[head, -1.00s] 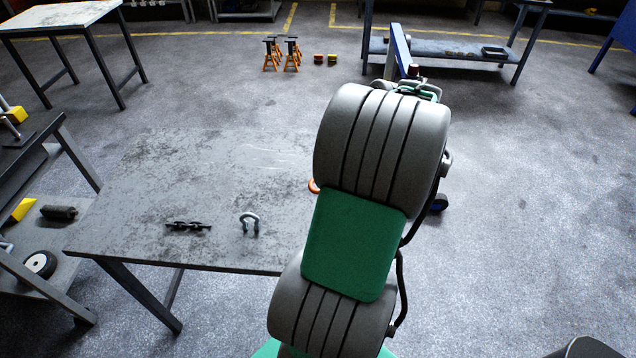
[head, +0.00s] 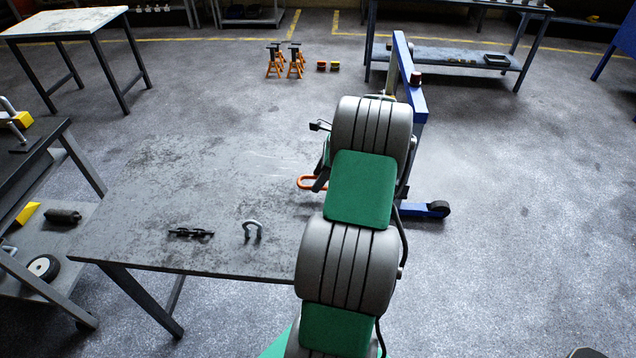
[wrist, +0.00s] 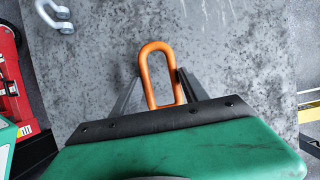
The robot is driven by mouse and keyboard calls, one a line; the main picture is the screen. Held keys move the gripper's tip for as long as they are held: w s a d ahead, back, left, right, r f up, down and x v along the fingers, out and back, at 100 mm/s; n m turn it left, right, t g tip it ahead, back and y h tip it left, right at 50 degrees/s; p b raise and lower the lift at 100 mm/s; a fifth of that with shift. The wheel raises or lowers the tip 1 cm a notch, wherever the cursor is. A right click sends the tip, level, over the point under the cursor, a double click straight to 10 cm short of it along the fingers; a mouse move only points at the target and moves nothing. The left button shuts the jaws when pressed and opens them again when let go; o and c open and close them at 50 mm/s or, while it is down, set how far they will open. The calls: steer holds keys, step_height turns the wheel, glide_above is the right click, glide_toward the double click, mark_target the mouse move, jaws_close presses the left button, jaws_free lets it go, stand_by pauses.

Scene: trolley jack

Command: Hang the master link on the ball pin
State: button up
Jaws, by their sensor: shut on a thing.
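The master link is an orange elongated ring (head: 304,183), low over or on the grey table's right part in the head view. It also shows upright in the middle of the wrist view (wrist: 145,75). My gripper (wrist: 160,78) has one dark finger on each side of the link and is shut on it. In the head view my gripper (head: 320,184) is mostly hidden behind my arm. I cannot tell whether the link touches the tabletop. I cannot make out the ball pin; a blue upright frame (head: 402,62) stands behind my arm.
The grey table (head: 200,165) carries a grey shackle (head: 253,229) and a dark flat part (head: 190,232) left of my arm. The blue frame's wheeled foot (head: 428,209) is on the floor at right. Orange stands (head: 275,62) stand farther back.

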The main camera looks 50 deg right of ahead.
steer(key=f+p, duration=0.1)
steer(key=w+f+p, duration=0.1)
steer(key=f, duration=0.1)
steer(key=shift+d+f, duration=0.2)
steer(key=shift+f, duration=0.05)
steer(key=shift+s+f, duration=0.1)
steer(key=shift+f, duration=0.1)
steer(key=shift+f, duration=0.15)
steer(key=o, duration=1.6)
steer(key=shift+b, duration=0.4)
